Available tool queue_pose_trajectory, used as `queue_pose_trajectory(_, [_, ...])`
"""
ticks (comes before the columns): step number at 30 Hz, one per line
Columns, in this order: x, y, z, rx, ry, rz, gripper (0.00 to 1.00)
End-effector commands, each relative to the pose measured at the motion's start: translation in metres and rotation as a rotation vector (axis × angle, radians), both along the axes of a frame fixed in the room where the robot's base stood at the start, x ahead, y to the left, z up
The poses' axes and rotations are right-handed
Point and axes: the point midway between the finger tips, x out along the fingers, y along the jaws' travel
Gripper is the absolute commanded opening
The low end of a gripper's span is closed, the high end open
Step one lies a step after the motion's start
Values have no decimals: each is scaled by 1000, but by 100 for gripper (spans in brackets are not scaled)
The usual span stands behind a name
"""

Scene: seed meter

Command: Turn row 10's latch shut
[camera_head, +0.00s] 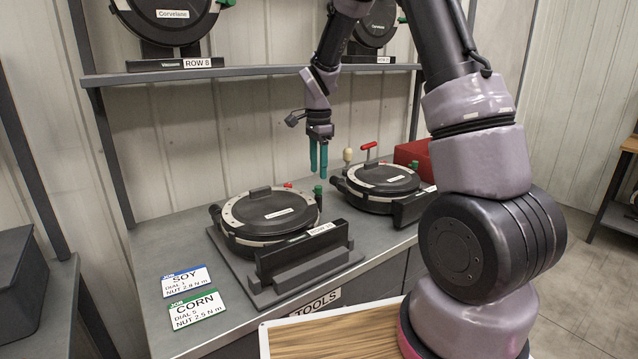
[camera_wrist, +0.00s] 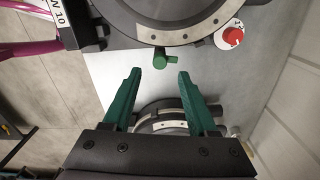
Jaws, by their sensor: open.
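The row 10 seed meter (camera_head: 268,215) is a round black housing with a pale rim ring, lying on a stand on the bench. Its white row label (camera_head: 322,229) is on the front block. A small green latch (camera_head: 318,190) stands at the right edge of its rim. In the wrist view the green latch (camera_wrist: 160,57) sticks out from the rim, just beyond my fingertips. My gripper (camera_head: 318,172) points down above the latch, with teal fingers apart and nothing between them. In the wrist view my gripper (camera_wrist: 160,76) is open, apart from the latch.
A red dial knob (camera_wrist: 232,36) sits beside the rim. A second meter (camera_head: 384,180) with a red handle (camera_head: 369,147) stands to the right, near a red box (camera_head: 412,152). A shelf (camera_head: 250,72) with more meters is above. Soy (camera_head: 187,281) and corn cards (camera_head: 197,308) lie at front left.

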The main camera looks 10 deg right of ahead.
Motion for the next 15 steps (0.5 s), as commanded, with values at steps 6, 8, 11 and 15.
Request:
queue_pose_trajectory(6, [0, -1, -37, 0, 2, -1, 58])
queue_pose_trajectory(8, [0, -1, -43, 1, 2, -1, 58])
queue_pose_trajectory(11, [0, 0, -49, 0, 0, -1, 58])
queue_pose_trajectory(15, [0, 0, -52, 0, -1, -1, 58])
